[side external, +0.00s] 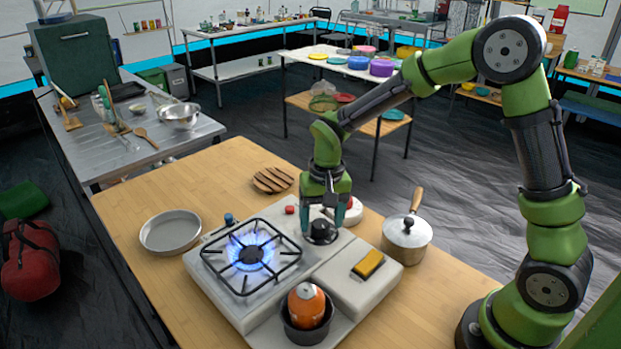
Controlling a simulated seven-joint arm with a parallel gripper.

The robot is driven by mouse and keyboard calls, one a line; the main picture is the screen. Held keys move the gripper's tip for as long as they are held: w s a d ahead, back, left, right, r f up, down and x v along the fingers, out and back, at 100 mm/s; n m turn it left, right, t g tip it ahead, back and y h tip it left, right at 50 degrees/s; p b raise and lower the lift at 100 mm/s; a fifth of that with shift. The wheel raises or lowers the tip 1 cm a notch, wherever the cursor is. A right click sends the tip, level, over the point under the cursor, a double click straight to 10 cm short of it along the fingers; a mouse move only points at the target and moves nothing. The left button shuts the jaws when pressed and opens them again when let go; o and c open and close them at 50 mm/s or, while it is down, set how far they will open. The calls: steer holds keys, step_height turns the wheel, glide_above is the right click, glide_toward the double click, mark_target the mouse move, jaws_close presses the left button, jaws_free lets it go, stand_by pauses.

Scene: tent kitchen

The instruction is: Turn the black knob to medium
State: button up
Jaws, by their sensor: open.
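The black knob (321,236) sits on the top of the white camp stove (222,293), to the right of the burner. My gripper (321,217) points down directly over the knob, with its fingertips close to it. The gripper is open; whether its fingers touch the knob I cannot tell. The fingers and wrist hide the knob's upper part, and its pointer and any setting marks cannot be made out. Blue flame burns on the burner (251,254) under a black grate (283,262).
A lidded pot (407,240) with a wooden handle stands right of the stove. A metal pan (171,232) and a wooden trivet (273,179) are on the table.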

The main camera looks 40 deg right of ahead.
steer(key=shift+f, duration=0.3)
steer(key=c, duration=1)
steer(key=shift+c, duration=0.2)
steer(key=shift+n, duration=0.4)
steer(key=n, duration=0.3)
steer(key=shift+n, duration=2.1)
steer(key=shift+r, duration=0.1)
